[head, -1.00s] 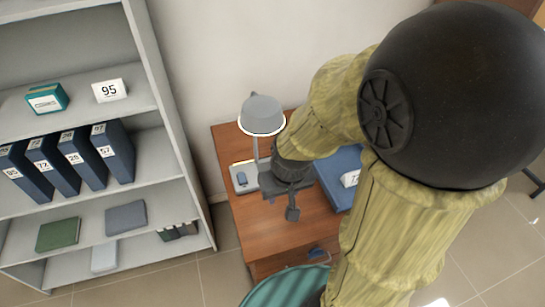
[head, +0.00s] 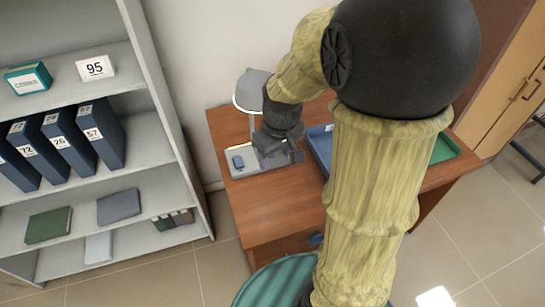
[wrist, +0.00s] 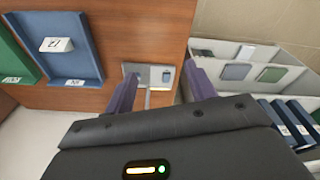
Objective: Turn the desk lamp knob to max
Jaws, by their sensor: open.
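The desk lamp has a grey shade (head: 252,88) on a thin upright. Its pale base (head: 236,172) rests on the wooden desk, with a small blue-grey part, possibly the knob (head: 238,161), on its left side. My gripper (head: 280,150) is over the right part of the base and hides some of it. In the wrist view, my gripper (wrist: 164,88) is open and empty. The lamp base (wrist: 150,72) shows beyond and between its two fingers, with the blue-grey part (wrist: 166,75) towards the right finger. I cannot read any knob setting.
A blue tray (wrist: 72,48) and a green tray (head: 443,150) lie on the desk (head: 275,195), right of the lamp. A grey shelf (head: 165,150) with several binders stands close on the left. A teal chair (head: 275,283) is in front.

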